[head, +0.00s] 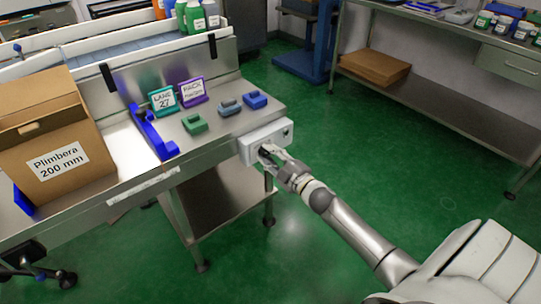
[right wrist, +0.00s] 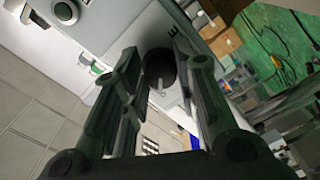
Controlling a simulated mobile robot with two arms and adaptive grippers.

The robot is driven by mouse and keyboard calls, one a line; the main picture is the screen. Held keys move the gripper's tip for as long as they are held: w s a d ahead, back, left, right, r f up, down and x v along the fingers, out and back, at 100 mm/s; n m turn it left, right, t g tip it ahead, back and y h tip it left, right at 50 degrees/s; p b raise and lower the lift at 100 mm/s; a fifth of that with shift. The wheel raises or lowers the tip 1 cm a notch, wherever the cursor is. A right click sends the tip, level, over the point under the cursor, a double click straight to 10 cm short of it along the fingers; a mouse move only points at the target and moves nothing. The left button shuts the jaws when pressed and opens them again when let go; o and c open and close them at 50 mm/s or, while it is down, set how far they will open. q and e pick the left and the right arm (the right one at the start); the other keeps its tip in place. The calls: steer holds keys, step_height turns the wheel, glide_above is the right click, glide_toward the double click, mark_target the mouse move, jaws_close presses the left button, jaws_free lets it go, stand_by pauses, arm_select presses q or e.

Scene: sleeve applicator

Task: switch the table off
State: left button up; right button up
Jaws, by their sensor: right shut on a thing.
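A steel table (head: 125,150) stands at the left in the head view. A white switch box (head: 257,141) is mounted at its right front corner. My right gripper (head: 267,152) is at the front of this box, shut on its black rotary knob. In the right wrist view the dark round knob (right wrist: 160,67) with a pale pointer mark sits between the two fingers (right wrist: 155,72). A green round button (right wrist: 98,69) shows on the left there. The knob's exact setting is hard to read. My left gripper is not in view.
On the table are a cardboard box (head: 47,150) labelled Plimbera 200 mm, a blue bracket (head: 153,134), small signs, and green (head: 195,124), grey and blue blocks. A shelf bench (head: 445,90) stands at the right. The green floor between is clear.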

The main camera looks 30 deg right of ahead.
stand_by(0.3)
steer(key=o, duration=1)
steer(key=shift+s, duration=0.1)
steer(key=s, duration=0.8)
steer(key=s+d, duration=0.1)
steer(key=s, duration=0.2)
steer(key=shift+s, duration=0.4)
